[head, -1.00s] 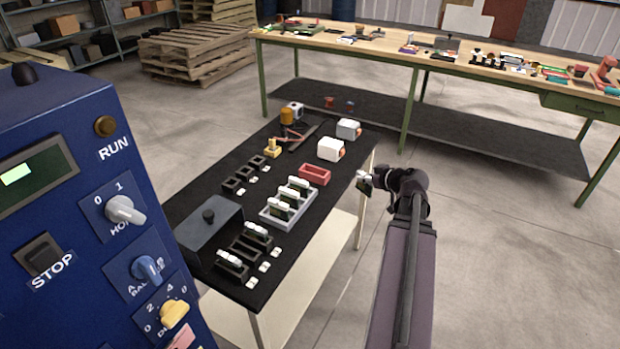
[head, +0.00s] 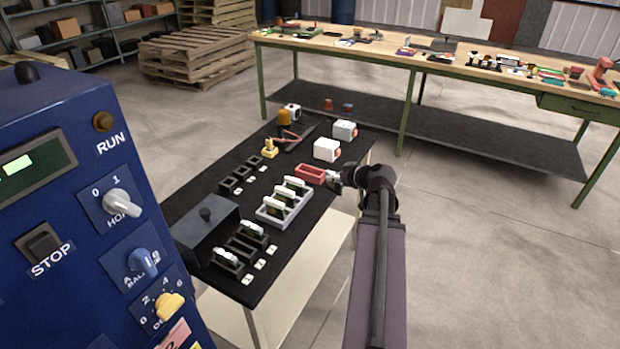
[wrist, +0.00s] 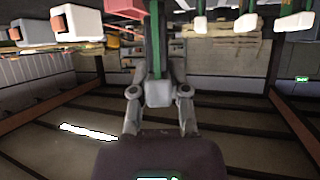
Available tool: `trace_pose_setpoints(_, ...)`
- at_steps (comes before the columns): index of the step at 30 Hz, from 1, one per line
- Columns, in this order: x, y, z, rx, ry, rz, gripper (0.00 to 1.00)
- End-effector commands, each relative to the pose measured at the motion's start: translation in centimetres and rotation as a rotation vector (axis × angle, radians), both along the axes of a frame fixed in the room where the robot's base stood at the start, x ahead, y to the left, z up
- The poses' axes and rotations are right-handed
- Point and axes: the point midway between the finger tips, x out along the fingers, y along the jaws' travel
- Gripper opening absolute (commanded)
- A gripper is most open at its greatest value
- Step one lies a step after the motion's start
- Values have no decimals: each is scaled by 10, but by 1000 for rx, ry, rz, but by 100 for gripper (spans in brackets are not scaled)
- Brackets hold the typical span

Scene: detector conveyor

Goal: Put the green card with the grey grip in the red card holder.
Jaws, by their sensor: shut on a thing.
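The red card holder (head: 310,174) is a small open tray on the black tabletop, near the table's right edge. Part of it shows at the top of the wrist view (wrist: 128,7). My gripper (head: 335,180) is just right of the red holder in the head view. In the wrist view my gripper (wrist: 158,62) is shut on a green card (wrist: 157,30) by its grey grip (wrist: 159,94). The card is mostly hidden in the head view. I cannot tell whether it touches the holder.
A grey rack (head: 270,215) with several white-gripped cards stands in front of the red holder. Black holders (head: 228,186) line the left side. White boxes (head: 326,149) stand behind the red holder. A grey box (head: 203,228) sits at front left. A long workbench (head: 400,62) stands behind.

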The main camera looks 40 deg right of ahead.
Motion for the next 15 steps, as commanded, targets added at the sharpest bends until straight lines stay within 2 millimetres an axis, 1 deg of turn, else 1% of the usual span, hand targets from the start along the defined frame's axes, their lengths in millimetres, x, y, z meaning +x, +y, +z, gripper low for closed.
trace_pose_setpoints(2, 0, -1, 0, 1, 0, 3, 0)
trace_pose_setpoints(5, 1, 3, 0, 1, 2, 33, 0)
trace_pose_setpoints(15, 12, 42, 3, 1, 1, 272, 0)
